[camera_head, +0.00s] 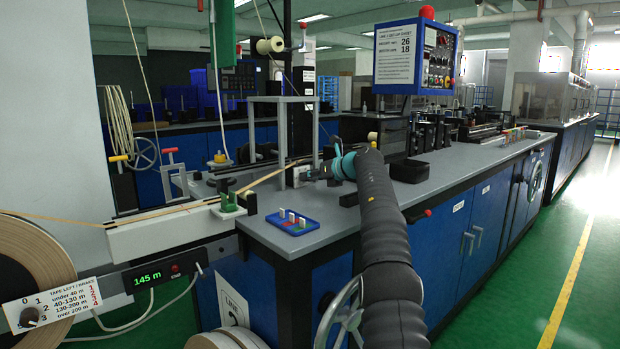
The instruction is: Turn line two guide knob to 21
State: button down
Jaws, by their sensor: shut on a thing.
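My gripper (314,174) is at the white scale plate (299,175) on the near end of the grey bench, beside the grey upright frame. It is shut on a small dark knob at that plate. The fingers mostly hide the knob, and its pointer and the plate's marks are too small to read. A setup sheet (394,53) on the blue control box appears headed line 2 and shows the numbers 26 and 18.
A blue tray (281,228) with small coloured pieces lies on the bench's near corner. A black bin (409,171) stands right of my arm. Tape runs from the reel (30,262) over the white guide rail (165,232). A counter (148,277) reads 145 m. Green floor is clear at right.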

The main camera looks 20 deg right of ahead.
jog(key=shift+m, duration=0.3)
dwell(0.5)
jog(key=c, duration=1.2)
grip_release()
jog(key=shift+c, duration=0.2)
jog(key=shift+d, duration=0.1)
jog(key=v, duration=1.1)
jog(key=shift+s+d+r, duration=0.1)
jog(key=shift+s+d, duration=0.15)
jog(key=shift+d, duration=0.05)
jog(key=shift+s, duration=0.1)
